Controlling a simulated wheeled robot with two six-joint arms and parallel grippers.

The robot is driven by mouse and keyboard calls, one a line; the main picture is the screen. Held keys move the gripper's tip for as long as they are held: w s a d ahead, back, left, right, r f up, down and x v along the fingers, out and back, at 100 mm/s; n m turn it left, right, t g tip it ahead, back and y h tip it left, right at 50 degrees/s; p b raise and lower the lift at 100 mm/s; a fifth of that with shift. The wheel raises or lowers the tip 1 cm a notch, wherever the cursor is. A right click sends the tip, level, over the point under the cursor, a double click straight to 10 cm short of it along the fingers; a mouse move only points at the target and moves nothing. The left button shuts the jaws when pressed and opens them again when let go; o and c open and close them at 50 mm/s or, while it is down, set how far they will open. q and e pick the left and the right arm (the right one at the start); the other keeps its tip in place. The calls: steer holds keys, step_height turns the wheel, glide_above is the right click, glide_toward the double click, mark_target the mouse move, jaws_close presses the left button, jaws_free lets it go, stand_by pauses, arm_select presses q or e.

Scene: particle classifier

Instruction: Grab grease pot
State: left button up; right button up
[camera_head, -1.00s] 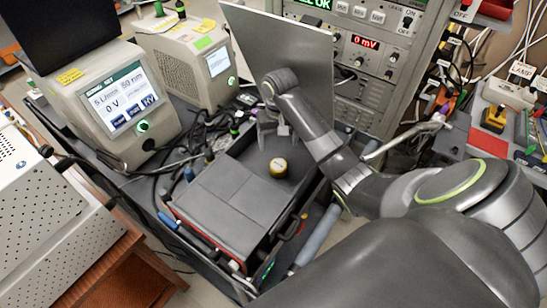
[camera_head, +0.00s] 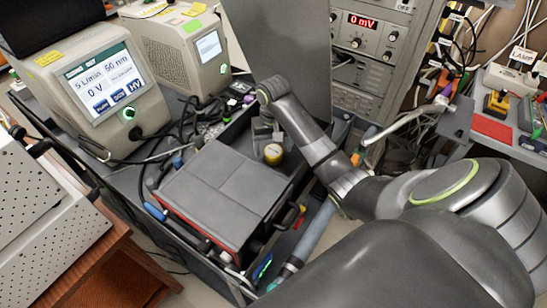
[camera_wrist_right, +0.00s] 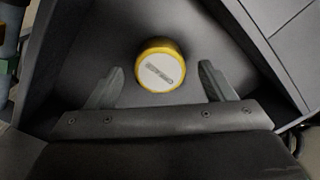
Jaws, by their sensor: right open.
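The grease pot (camera_head: 273,154) is a small round yellow pot with a pale top. It stands on the dark floor of the open bin behind the grey toolbox lid. In the right wrist view the pot (camera_wrist_right: 160,66) lies between and slightly beyond the fingertips, with a gap on each side. My right gripper (camera_head: 266,131) is open and empty, just behind the pot in the head view. Its two fingers (camera_wrist_right: 161,72) show in the wrist view, neither touching the pot. My left gripper is not in view.
The bin's dark walls (camera_wrist_right: 255,50) rise close around the pot and gripper. A grey toolbox (camera_head: 220,190) fills the near part of the cart. Cables and a screen device (camera_head: 95,90) stand to the left. A tall grey panel (camera_head: 275,50) stands behind.

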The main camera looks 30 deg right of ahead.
mark_target(272, 150)
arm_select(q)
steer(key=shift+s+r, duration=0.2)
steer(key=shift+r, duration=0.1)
arm_select(e)
steer(key=shift+f, duration=1.15)
steer(key=c, duration=1.1)
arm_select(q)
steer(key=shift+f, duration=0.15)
arm_select(e)
steer(key=shift+w+r, duration=0.1)
